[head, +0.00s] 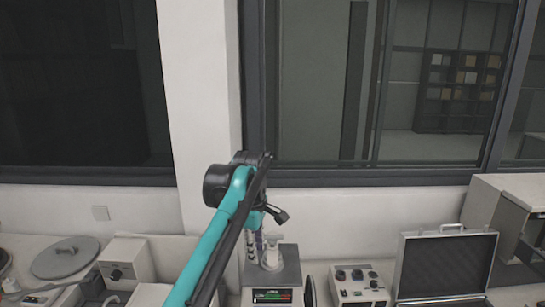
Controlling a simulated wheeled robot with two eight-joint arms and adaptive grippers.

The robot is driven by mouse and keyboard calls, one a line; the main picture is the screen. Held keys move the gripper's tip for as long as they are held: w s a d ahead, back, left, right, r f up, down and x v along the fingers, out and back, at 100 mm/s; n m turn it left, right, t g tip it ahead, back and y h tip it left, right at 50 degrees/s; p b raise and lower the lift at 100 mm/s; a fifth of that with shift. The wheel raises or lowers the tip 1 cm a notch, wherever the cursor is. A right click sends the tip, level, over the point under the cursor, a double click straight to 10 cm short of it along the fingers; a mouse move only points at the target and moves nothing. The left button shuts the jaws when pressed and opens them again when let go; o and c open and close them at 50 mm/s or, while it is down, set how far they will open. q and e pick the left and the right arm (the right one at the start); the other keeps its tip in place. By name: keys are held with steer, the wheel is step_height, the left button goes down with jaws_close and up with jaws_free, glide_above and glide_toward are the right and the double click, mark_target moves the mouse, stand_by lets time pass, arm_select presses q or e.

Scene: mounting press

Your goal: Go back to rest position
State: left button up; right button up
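My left arm, teal and black, rises from the bottom middle of the head view to a black joint in front of the white wall pillar. My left gripper (281,216) is small and dark here, just right of the arm and above the mounting press. Its fingers are too small and partly hidden to tell open from shut. I see nothing held in it. The mounting press (285,272) is a grey machine with a small lit display on its front and a pale cylindrical part on top. My arm covers its left side. My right gripper is out of view.
A control box with knobs (360,283) and an open case with a dark lid lining (446,266) stand right of the press. Wall and windows are behind the bench.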

arm_select(q)
steer(key=s+a+f+m+t+b, duration=0.2)
steer(key=s+a+f+m+b, duration=0.2)
steer(key=s+f+b, duration=0.3)
steer(key=s+a+f+m+t+b, duration=0.2)
steer(key=s+a+f+m+b, duration=0.3)
steer(key=f, duration=1.3)
steer(key=s+a+f+m+t+b, duration=0.1)
steer(key=s+a+f+m+b, duration=0.3)
steer(key=s+f+b, duration=0.5)
steer(key=s+f+m, duration=0.1)
steer(key=s+f, duration=0.3)
steer(key=shift+a+f+m+t, duration=0.25)
steer(key=shift+m+t, duration=0.05)
steer(key=shift+t, duration=0.1)
steer(key=shift+s, duration=0.1)
